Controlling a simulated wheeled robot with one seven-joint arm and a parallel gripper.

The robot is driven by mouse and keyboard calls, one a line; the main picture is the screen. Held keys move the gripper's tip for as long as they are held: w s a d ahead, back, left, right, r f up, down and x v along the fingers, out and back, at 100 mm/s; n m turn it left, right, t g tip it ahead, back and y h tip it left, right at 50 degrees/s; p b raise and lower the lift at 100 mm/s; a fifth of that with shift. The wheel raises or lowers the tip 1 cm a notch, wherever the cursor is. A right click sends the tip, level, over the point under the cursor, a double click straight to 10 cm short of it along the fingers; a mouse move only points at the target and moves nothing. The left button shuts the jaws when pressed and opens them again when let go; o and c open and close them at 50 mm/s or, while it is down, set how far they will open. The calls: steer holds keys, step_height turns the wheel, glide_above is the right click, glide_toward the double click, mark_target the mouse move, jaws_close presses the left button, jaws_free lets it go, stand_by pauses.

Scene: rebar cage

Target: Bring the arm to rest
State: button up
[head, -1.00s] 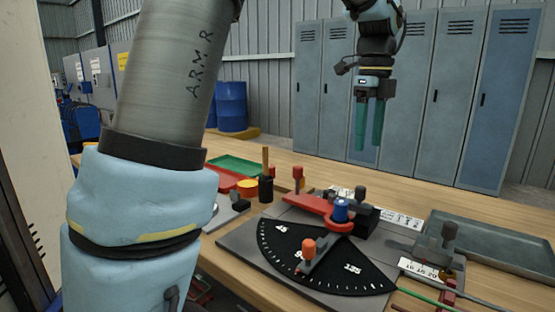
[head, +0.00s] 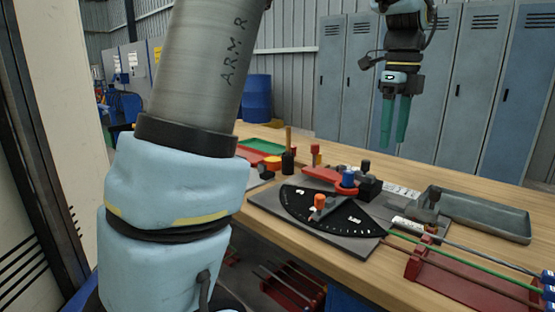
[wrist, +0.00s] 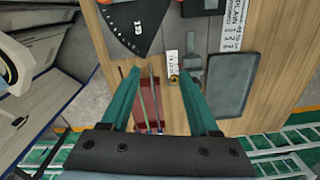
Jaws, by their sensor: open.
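My gripper (head: 395,122) hangs pointing down above the far side of the workbench in the head view, in front of the lockers. Its two green fingers are apart with nothing between them. In the wrist view my gripper (wrist: 160,92) is open over the bench's edge, with rods and a red holder showing below and between the fingers. My arm's thick grey and light-blue links fill the left of the head view and hide part of the bench.
The wooden bench (head: 290,235) carries a bending plate with a black angle dial (head: 300,205), a red lever (head: 322,175), a grey tray (head: 485,217) and a red rack (head: 470,280) with rods. Grey-blue lockers (head: 470,90) and a blue barrel (head: 257,97) stand behind.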

steer(key=w+a+f+n+p, duration=0.1)
steer(key=a+f+n, duration=0.3)
steer(key=a+n, duration=0.4)
steer(key=w+a+f+n+p, duration=0.1)
steer(key=a+f+n+p, duration=0.1)
steer(key=a+f+n, duration=0.6)
steer(key=s+a+f+n, duration=0.1)
steer(key=s+a+n, duration=0.2)
steer(key=a+n, duration=0.3)
steer(key=s+a+f+n+t+p, duration=0.1)
steer(key=s+a+f+n, duration=0.1)
steer(key=a+n, duration=0.3)
steer(key=s+a, duration=0.1)
steer(key=a, duration=0.2)
steer(key=shift+s+a+n+p, duration=0.3)
steer(key=shift+s+n, duration=0.1)
